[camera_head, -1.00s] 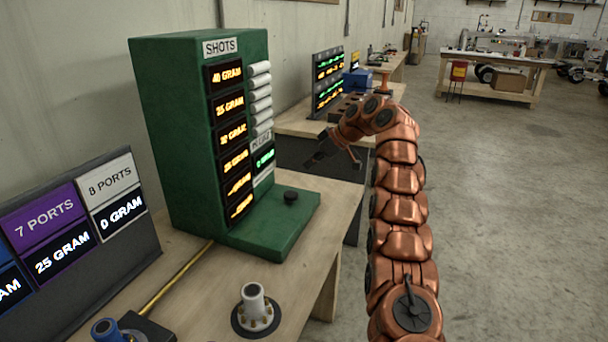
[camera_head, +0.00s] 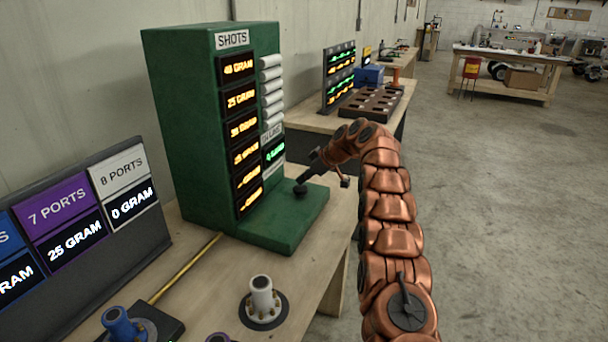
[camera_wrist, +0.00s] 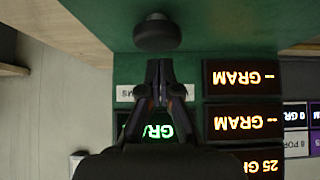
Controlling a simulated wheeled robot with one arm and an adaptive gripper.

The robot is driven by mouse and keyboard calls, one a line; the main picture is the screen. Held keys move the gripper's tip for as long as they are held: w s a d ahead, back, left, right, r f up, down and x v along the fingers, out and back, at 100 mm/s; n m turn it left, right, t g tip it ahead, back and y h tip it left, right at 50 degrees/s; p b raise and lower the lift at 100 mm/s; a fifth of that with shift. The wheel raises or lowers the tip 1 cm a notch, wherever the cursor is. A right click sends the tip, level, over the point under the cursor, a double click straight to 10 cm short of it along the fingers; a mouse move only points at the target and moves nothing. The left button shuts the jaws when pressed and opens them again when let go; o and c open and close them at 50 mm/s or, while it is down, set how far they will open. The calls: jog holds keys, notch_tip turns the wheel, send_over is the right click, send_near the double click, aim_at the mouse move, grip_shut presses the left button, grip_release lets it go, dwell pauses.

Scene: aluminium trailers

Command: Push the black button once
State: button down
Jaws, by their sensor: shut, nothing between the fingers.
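The black button (camera_head: 299,192) is a round knob on the flat green base (camera_head: 285,226) of the green SHOTS machine (camera_head: 187,120). My gripper (camera_head: 303,183) is shut and empty, with its tips right by the button in the head view. In the wrist view the button (camera_wrist: 157,33) appears whole, just beyond the fingertips (camera_wrist: 160,66), with a small gap in the picture. I cannot tell whether the tips touch it. The machine's number displays (camera_wrist: 243,78) show upside down there.
A white port fitting (camera_head: 262,297) and a blue fitting (camera_head: 123,325) stand on the wooden bench (camera_head: 215,275). A panel labelled with ports (camera_head: 85,225) is at the left. Another bench (camera_head: 395,105) with a brown tray stands behind. Open floor lies to the right.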

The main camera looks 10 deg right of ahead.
aim_at(301, 188)
jog(key=shift+f, duration=0.65)
jog(key=shift+f, duration=0.1)
jog(key=shift+f+b, duration=0.9)
jog(key=shift+b, duration=0.55)
notch_tip(301, 188, up, 5)
jog(key=p, duration=0.2)
jog(key=shift+a+f+p, duration=0.1)
jog(key=shift+f+p, duration=0.1)
jog(key=shift+p, duration=0.15)
jog(key=v, duration=1)
jog(key=shift+b, duration=0.45)
jog(key=shift+f, duration=0.1)
